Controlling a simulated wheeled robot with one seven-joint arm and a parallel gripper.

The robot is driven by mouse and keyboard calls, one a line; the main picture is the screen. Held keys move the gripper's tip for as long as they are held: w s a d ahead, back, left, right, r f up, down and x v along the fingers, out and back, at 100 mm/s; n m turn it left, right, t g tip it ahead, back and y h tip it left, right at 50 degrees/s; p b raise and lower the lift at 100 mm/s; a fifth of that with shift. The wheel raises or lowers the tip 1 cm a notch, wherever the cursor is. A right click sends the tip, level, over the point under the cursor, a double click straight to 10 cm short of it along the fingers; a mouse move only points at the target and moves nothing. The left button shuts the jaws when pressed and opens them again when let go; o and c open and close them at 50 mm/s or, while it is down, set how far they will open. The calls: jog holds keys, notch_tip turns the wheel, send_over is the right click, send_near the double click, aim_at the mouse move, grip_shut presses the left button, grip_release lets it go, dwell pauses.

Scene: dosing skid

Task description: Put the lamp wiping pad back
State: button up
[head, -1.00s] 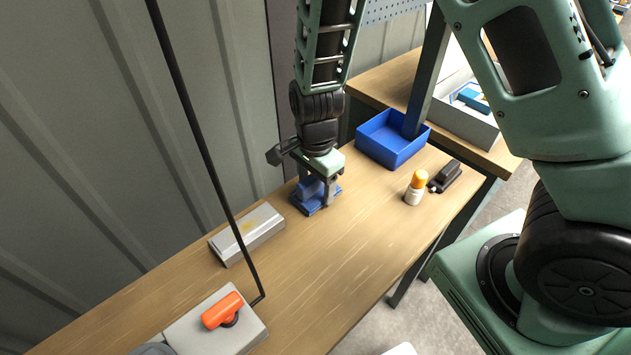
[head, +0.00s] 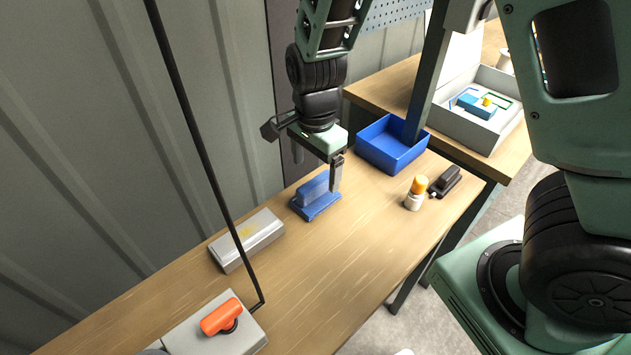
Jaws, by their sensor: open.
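The wiping pad appears to be the blue block with a raised grip (head: 314,187). It stands on the wooden bench and has a flat, darker blue base (head: 320,208); I cannot tell whether this base is part of the pad or a separate holder. My gripper (head: 317,166) is open and empty above the block, its fingers wide apart. The near finger hangs just in front of the block's right end, and the far one shows behind and above it. Whether the near finger touches the block cannot be seen.
A blue bin (head: 392,146) stands behind to the right. A white bottle with an orange cap (head: 416,192) and a black block (head: 444,181) stand at the right. A grey box (head: 247,240) and an orange-handled unit (head: 221,316) lie left. A dark rod (head: 200,155) crosses the view.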

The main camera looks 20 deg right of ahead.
aim_at(315, 181)
notch_tip(315, 181, up, 5)
jog(key=shift+f, duration=0.1)
jog(key=s+a+r+n, duration=0.3)
jog(key=s+n, duration=0.7)
jog(key=n, duration=0.1)
jog(key=s+a+r+n, duration=0.3)
jog(key=s+n, duration=0.7)
jog(key=n, duration=0.1)
jog(key=shift+a+y, duration=0.2)
jog(key=shift+y, duration=0.1)
jog(key=shift+r, duration=0.1)
